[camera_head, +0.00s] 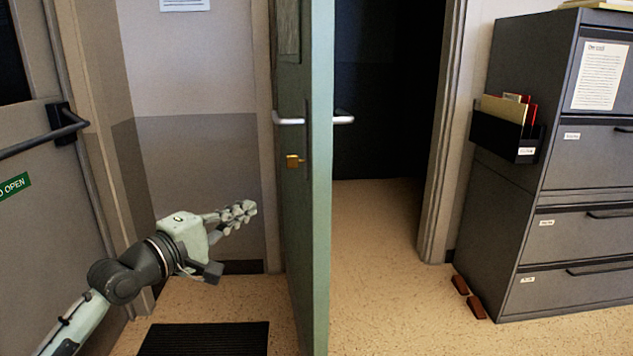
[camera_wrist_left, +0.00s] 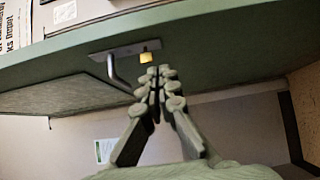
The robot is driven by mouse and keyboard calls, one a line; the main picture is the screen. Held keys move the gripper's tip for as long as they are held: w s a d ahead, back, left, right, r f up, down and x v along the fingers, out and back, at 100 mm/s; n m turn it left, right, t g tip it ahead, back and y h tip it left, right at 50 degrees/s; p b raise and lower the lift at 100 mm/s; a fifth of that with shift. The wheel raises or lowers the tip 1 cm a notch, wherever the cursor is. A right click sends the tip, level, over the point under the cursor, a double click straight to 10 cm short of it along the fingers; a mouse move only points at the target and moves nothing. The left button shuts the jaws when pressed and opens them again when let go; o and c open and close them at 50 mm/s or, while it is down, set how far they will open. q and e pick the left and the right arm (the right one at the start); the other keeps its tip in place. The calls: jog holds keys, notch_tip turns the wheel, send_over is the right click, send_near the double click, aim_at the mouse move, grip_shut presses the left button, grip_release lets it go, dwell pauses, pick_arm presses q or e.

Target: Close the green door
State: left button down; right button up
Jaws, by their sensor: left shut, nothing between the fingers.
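The green door (camera_head: 321,220) stands open in the head view, seen nearly edge-on, with the dark doorway to its right. A lever handle (camera_head: 288,121) shows on its left face, with a brass lock (camera_head: 293,161) below it. Another lever shows on the other side of the door's edge. My left gripper (camera_head: 246,209) is shut and empty, left of the door and lower than the handle. In the left wrist view the gripper (camera_wrist_left: 160,72) points toward the door (camera_wrist_left: 215,45), near the handle (camera_wrist_left: 118,75) and the brass lock (camera_wrist_left: 150,45); I cannot tell whether it touches. My right gripper is not in view.
A grey filing cabinet (camera_head: 545,200) with a black file holder (camera_head: 505,137) stands right of the doorway. A dark mat (camera_head: 205,339) lies left of the door. Another door with a push bar (camera_head: 45,138) is at far left. Floor before the doorway is clear.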

pick_arm(q)
send_near(311, 184)
jog(key=w+a, duration=0.1)
jog(key=w, duration=0.3)
jog(key=d, duration=0.1)
jog(key=w+d+p, duration=0.1)
jog(key=d, duration=0.1)
jog(key=shift+d, duration=0.7)
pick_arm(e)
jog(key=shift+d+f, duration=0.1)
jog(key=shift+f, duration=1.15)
pick_arm(q)
jog(key=shift+w, duration=0.1)
